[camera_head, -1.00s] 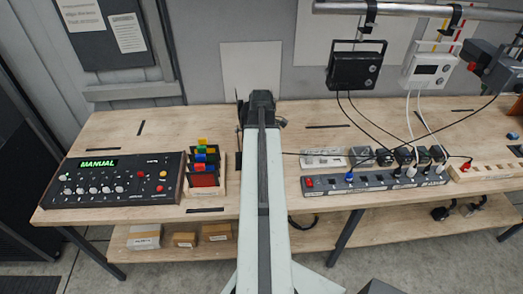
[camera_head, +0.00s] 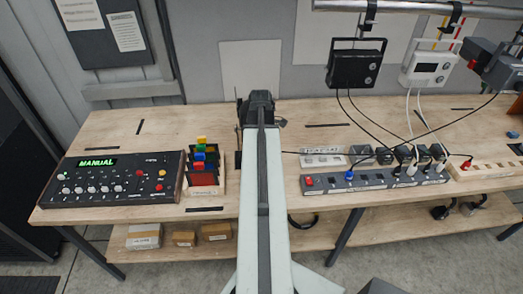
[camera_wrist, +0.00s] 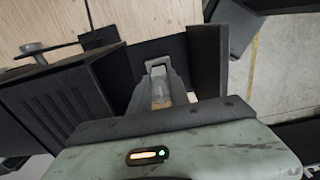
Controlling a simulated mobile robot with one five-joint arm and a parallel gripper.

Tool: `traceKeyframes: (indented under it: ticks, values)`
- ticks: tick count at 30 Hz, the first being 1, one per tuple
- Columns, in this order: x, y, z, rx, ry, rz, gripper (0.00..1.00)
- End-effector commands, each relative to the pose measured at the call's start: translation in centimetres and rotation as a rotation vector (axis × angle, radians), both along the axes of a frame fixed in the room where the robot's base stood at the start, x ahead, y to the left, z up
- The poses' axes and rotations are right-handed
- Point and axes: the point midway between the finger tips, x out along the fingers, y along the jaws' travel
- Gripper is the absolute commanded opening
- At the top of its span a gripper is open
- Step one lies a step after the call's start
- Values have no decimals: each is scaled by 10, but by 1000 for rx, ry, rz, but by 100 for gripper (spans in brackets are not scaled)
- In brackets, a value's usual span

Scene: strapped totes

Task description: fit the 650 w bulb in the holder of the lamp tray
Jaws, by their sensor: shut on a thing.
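My gripper (camera_wrist: 160,80) shows in the wrist view with its grey fingers close together around a small clear, glassy piece (camera_wrist: 160,90), which looks like the bulb. Its lower end is hard to make out, and no wattage marking is readable. In the head view my arm reaches away over the bench, and its dark end hides the fingers and the bulb. I cannot pick out the lamp tray or its holder for certain. A small pale tray with several fittings (camera_head: 323,157) lies on the bench right of my arm, too small to identify.
A control console reading MANUAL (camera_head: 110,178) and a rack of coloured cards (camera_head: 203,172) stand left of my arm. A power strip with plugs (camera_head: 375,179) lies to the right, with cables hanging above it. A dark ribbed box (camera_wrist: 55,105) is close left in the wrist view.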

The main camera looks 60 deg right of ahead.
Motion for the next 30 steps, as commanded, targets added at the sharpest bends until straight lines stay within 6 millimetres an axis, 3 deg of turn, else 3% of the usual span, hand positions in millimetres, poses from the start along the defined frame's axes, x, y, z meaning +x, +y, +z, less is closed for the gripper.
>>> traceKeyframes:
  ticks: [23,24,26,30]
  values:
    - [1,0,-14,0,0,1,0]
    - [1,1,-14,0,0,1,31]
    - [1,1,-14,0,0,1,47]
    - [1,1,-14,0,0,2,48]
